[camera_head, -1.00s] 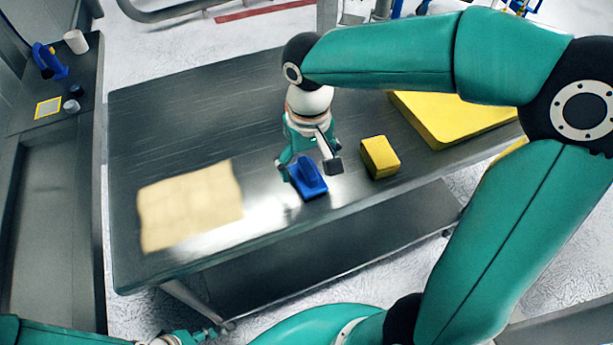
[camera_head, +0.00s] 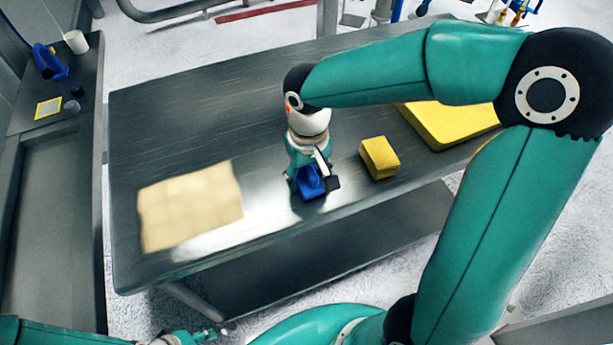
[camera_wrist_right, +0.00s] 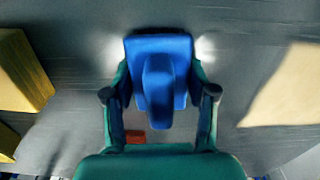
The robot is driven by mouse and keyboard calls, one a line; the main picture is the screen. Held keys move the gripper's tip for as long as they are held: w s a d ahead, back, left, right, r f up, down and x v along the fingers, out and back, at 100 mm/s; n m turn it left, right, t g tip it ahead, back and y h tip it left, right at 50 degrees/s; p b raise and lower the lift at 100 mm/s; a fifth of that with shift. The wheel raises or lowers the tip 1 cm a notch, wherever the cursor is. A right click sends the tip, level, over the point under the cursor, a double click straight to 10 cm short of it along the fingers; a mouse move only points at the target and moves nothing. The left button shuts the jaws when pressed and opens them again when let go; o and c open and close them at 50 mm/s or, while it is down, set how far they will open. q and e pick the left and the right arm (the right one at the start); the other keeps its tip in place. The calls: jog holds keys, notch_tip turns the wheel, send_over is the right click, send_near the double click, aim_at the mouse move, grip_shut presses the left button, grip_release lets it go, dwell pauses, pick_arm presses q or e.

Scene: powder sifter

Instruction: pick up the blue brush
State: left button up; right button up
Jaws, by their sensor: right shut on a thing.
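The blue brush (camera_head: 309,184) is on the metal table near its front edge, between the beige cloth and the yellow sponge. My right gripper (camera_head: 313,182) reaches down over it from above and is shut on it. In the right wrist view the brush (camera_wrist_right: 158,75) sits between the two fingers of the right gripper (camera_wrist_right: 160,92), one finger on each side. The gripper hides part of the brush in the head view. My left gripper (camera_head: 200,336) is low at the bottom edge, away from the table; its fingers are too small to read.
A beige cloth (camera_head: 190,205) lies flat at the left of the metal table (camera_head: 200,110). A yellow block-like sponge (camera_head: 379,158) stands close right of the brush. A larger yellow slab (camera_head: 450,122) lies behind it. A side bench (camera_head: 50,200) at far left holds small items.

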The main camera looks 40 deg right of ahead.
jog(key=shift+r, duration=0.15)
notch_tip(320, 180, up, 20)
jog(key=shift+f+p, duration=0.1)
jog(key=shift+p, duration=0.9)
